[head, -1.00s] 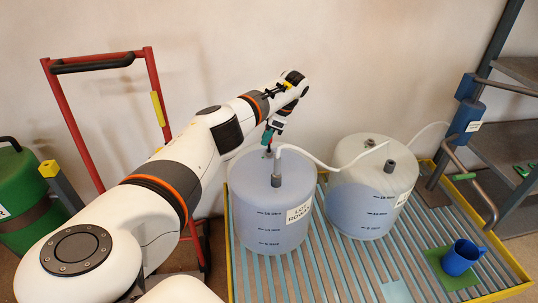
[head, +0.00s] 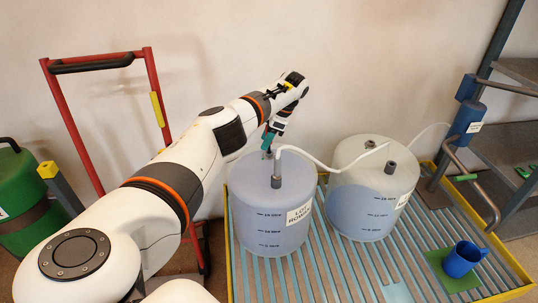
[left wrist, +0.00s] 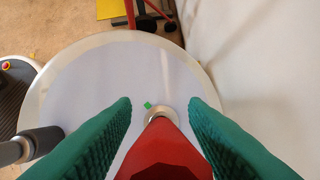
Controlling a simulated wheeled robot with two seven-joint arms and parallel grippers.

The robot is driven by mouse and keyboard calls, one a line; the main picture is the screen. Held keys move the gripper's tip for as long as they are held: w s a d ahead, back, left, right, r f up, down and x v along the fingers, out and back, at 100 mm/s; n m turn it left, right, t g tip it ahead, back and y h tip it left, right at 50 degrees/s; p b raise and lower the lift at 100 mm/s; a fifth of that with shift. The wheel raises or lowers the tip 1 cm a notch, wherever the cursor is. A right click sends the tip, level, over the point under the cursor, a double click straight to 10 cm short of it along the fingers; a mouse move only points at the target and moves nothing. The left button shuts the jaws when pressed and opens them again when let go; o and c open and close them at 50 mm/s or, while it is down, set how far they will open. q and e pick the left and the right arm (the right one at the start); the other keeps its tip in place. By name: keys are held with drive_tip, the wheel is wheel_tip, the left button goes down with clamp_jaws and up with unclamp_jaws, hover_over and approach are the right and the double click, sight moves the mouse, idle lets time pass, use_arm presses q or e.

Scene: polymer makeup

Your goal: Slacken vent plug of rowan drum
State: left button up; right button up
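The rowan drum (head: 271,212) is the left of two translucent drums, with a label that I read as "LOT ROWAN". A hose fitting stands on its lid. My left gripper (head: 267,150) is over the back of the lid, pointing down. Gaps show between the piece and the fingertips. A pale metal ring (left wrist: 158,113) lies at its far end on the lid. My right gripper is not in view.
A second drum (head: 372,200) stands close on the right, joined by a white hose (head: 318,160). Both stand on a slatted yellow-edged pallet (head: 345,275). A blue mug (head: 461,259) sits on a green mat at right. A wall is close behind.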

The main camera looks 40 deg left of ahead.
use_arm(q)
drive_tip(key=shift+o, duration=0.2)
drive_tip(key=shift+r, duration=0.2)
drive_tip(key=shift+w+d+r, duration=0.1)
drive_tip(key=shift+w+r, duration=0.05)
drive_tip(key=shift+r, duration=0.15)
drive_tip(key=p+v, duration=0.1)
drive_tip(key=v, duration=1)
drive_tip(key=shift+p, duration=0.3)
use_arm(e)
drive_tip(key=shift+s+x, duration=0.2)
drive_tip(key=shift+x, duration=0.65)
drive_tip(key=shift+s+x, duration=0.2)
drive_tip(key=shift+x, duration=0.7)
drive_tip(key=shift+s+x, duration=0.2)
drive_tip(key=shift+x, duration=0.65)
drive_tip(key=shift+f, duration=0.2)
